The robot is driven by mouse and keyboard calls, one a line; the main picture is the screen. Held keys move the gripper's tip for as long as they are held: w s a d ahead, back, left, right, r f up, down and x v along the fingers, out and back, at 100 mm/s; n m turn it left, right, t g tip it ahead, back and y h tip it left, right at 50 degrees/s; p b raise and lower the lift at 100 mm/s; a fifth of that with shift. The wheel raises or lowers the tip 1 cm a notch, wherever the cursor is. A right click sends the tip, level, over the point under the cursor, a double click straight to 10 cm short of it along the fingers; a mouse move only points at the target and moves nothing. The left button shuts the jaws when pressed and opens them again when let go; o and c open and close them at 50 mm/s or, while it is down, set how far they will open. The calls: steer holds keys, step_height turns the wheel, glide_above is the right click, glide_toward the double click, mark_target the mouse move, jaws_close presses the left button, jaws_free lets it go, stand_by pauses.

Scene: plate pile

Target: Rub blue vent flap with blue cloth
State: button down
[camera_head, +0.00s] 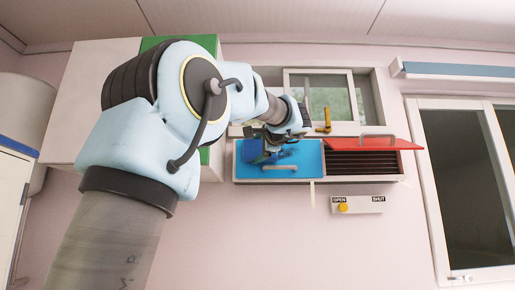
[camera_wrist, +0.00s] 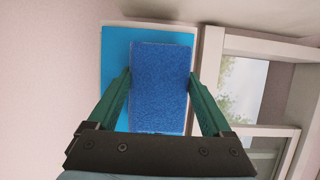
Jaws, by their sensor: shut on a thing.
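The blue vent flap (camera_head: 304,165) is a flat bright-blue panel with a handle, on the wall unit in the middle of the head view. It also shows in the wrist view (camera_wrist: 116,58), behind the cloth. The blue cloth (camera_wrist: 160,88) is a darker blue, textured rectangle. My gripper (camera_wrist: 160,84) has its two green fingers shut on the cloth's left and right sides. In the head view my gripper (camera_head: 262,150) is at the upper left part of the flap. I cannot tell whether the cloth touches the flap.
A red flap (camera_head: 372,143) stands raised over dark slats to the right of the blue one. Below is an OPEN/SHUT plate with a yellow knob (camera_head: 343,207). A window (camera_head: 325,95) with a yellow handle (camera_head: 325,122) is above. A green-and-white cabinet (camera_head: 90,95) is at left.

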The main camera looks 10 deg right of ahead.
mark_target(270, 159)
steer(key=shift+w, duration=0.35)
steer(key=shift+s+d, duration=0.1)
steer(key=shift+d, duration=0.1)
